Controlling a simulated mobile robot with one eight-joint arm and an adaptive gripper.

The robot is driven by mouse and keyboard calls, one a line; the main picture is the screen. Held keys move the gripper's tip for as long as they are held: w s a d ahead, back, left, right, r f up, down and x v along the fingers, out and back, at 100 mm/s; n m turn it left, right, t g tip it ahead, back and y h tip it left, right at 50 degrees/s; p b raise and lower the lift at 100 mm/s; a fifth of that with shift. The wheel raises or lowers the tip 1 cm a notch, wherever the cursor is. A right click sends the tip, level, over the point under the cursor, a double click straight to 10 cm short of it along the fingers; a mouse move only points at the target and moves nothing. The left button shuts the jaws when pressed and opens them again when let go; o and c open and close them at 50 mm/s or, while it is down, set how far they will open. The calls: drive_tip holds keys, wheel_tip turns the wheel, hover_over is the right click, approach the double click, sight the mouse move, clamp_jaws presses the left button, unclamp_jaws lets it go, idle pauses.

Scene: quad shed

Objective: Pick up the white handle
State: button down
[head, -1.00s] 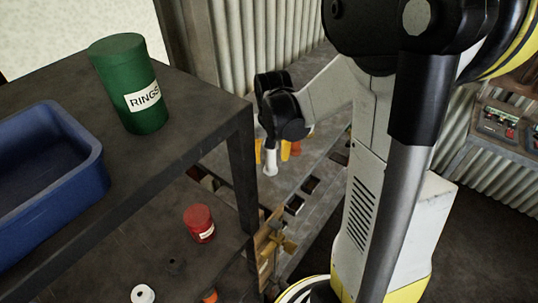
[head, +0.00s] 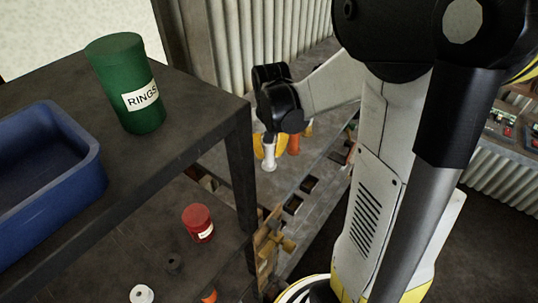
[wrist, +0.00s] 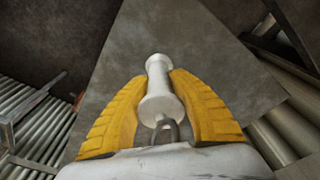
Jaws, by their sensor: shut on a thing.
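The white handle (wrist: 158,80) is a spool-like grip with a flared collar and a grey metal loop at its near end. In the wrist view it lies between the two yellow fingers of my gripper (wrist: 160,95), which is shut on it. In the head view the white handle (head: 269,152) hangs upright below my gripper (head: 268,140), held above the grey surface behind the dark shelf. The fingers are partly hidden there by the black wrist.
A dark shelf unit (head: 190,155) stands at left, its post close to my gripper. It bears a green RINGS tin (head: 125,75), a blue tray (head: 95,160) and, lower, a red tin (head: 198,222). An orange handle (head: 294,145) stands just right of my gripper.

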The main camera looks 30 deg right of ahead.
drive_tip(key=r, duration=0.2)
drive_tip(key=s+r, duration=0.1)
drive_tip(key=shift+d, duration=0.4)
drive_tip(key=s+d+r, duration=0.6)
drive_tip(key=s, duration=0.2)
drive_tip(key=shift+s+d+r+b, duration=0.15)
drive_tip(key=shift+d+b, duration=0.05)
drive_tip(key=shift+b, duration=0.15)
